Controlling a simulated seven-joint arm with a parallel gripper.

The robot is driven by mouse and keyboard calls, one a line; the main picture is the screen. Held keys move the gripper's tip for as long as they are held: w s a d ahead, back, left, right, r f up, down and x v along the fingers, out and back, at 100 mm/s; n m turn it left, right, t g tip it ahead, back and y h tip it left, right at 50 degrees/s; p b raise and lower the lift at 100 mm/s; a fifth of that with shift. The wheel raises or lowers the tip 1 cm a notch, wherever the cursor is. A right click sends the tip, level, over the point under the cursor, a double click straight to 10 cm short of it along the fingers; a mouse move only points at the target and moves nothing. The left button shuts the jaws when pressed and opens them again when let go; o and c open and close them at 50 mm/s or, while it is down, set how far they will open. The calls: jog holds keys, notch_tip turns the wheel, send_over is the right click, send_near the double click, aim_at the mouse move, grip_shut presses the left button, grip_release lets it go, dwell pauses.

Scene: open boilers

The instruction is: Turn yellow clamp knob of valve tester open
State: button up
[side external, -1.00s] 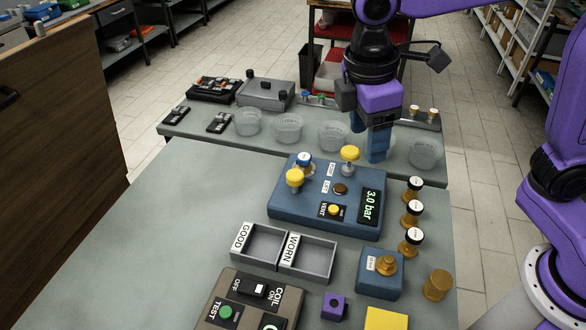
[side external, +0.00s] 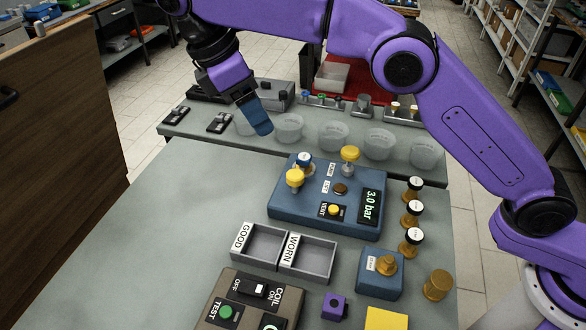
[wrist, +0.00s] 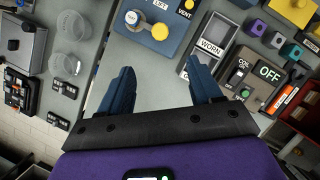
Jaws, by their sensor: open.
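The valve tester (side external: 352,218) is a blue box with a 3.0 bar display, standing on the grey table. It bears a yellow knob (side external: 295,179) at its left, beside a blue-topped part (side external: 304,160), and another yellow knob (side external: 350,154) at its back. I cannot tell for certain which is the clamp knob. My gripper (side external: 262,130) is in the air, left of and behind the tester, touching nothing. In the wrist view my gripper (wrist: 162,80) is open and empty. The tester (wrist: 170,50) and a yellow knob (wrist: 160,32) show beyond the fingers.
A yellow vent button (side external: 334,210) is on the tester's front. GOOD and WORN trays (side external: 303,257) stand before it, with a coil box (side external: 243,302) nearer. Several clear cups (side external: 333,136) stand behind. Brass parts (side external: 412,215) stand right. The table's left side is clear.

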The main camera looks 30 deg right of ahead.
aim_at(295, 174)
jog(key=x, duration=1.7)
jog(key=shift+f, duration=0.15)
jog(key=c, duration=1)
